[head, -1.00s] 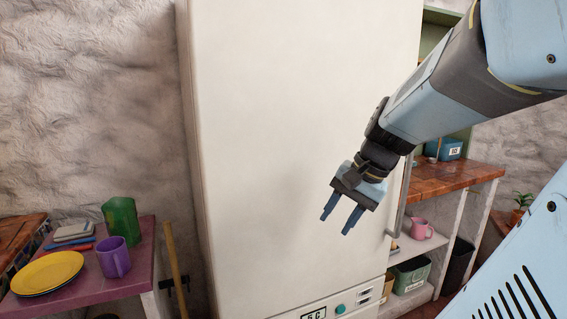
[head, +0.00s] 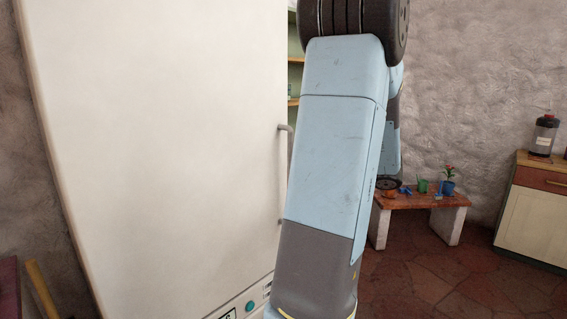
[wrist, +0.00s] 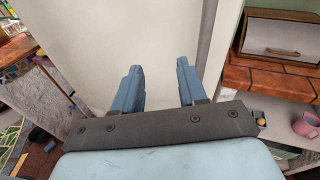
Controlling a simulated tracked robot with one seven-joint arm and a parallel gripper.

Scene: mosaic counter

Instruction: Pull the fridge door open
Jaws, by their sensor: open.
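The fridge door (head: 160,130) is a tall off-white panel on the left of the head view, and it looks closed. Its grey vertical handle (head: 284,170) runs along the right edge, partly hidden by my arm. In the head view my gripper is out of sight below the frame or behind my arm. In the wrist view my gripper (wrist: 160,84) is open and empty, its two blue fingers spread in front of a pale panel (wrist: 110,35) that looks like the fridge. I cannot make out the handle between the fingers or tell any contact.
A brick-topped counter (wrist: 268,80) with a bread box (wrist: 282,38) and a pink mug (wrist: 305,124) are close on the right in the wrist view. A low bench (head: 408,202) with plants and a cabinet (head: 535,212) stand farther right. Tiled floor (head: 440,280) is open between.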

